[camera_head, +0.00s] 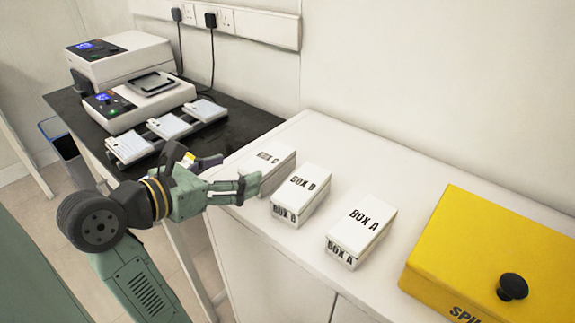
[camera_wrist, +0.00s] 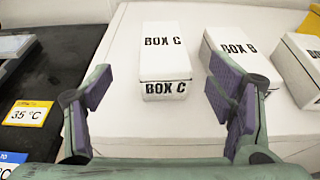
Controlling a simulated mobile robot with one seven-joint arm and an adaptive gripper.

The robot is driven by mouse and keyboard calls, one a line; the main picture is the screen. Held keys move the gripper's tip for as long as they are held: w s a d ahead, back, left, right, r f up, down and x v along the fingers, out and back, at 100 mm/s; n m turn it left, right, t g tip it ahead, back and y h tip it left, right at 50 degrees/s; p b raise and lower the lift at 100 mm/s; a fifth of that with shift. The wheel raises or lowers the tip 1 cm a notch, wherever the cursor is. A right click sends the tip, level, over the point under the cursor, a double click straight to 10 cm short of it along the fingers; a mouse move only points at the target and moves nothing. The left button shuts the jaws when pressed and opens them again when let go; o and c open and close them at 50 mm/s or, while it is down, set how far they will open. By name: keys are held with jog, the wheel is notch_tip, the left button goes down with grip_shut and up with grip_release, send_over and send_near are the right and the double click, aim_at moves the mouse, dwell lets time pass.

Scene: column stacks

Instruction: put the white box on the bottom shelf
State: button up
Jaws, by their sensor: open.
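Three white lidded boxes stand in a row on the white counter: Box C (camera_head: 268,165), Box B (camera_head: 302,192) and Box A (camera_head: 362,228). My gripper (camera_head: 229,175) is open and empty at the counter's left end, close to Box C and partly in front of it. In the wrist view, Box C (camera_wrist: 165,62) lies ahead, between the lines of the two spread fingers (camera_wrist: 158,80) and apart from them. Box B (camera_wrist: 236,52) is to its right, beyond the right finger. I cannot make out a bottom shelf in either view.
A yellow box (camera_head: 480,250) with a black knob stands at the counter's right. A dark bench (camera_head: 225,135) at left carries lab devices (camera_head: 118,55) and small white trays (camera_head: 168,127). A wall is behind; bare counter (camera_head: 400,180) lies behind the boxes.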

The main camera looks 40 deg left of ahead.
aim_at(262, 162)
jog(key=x, duration=0.4)
jog(key=shift+w+p, duration=0.2)
jog(key=shift+p, duration=0.2)
jog(key=p+x, duration=0.1)
jog(key=x, duration=0.1)
jog(key=p+x, duration=0.1)
jog(key=x, duration=0.1)
jog(key=shift+w+d+r, duration=0.1)
jog(key=shift+w+d, duration=0.05)
jog(key=shift+d, duration=0.1)
jog(key=shift+w+f, duration=0.25)
jog(key=shift+w, duration=0.25)
jog(key=shift+c, duration=0.5)
jog(key=c, duration=1.3)
jog(key=shift+c, duration=1.2)
jog(key=shift+r, duration=0.15)
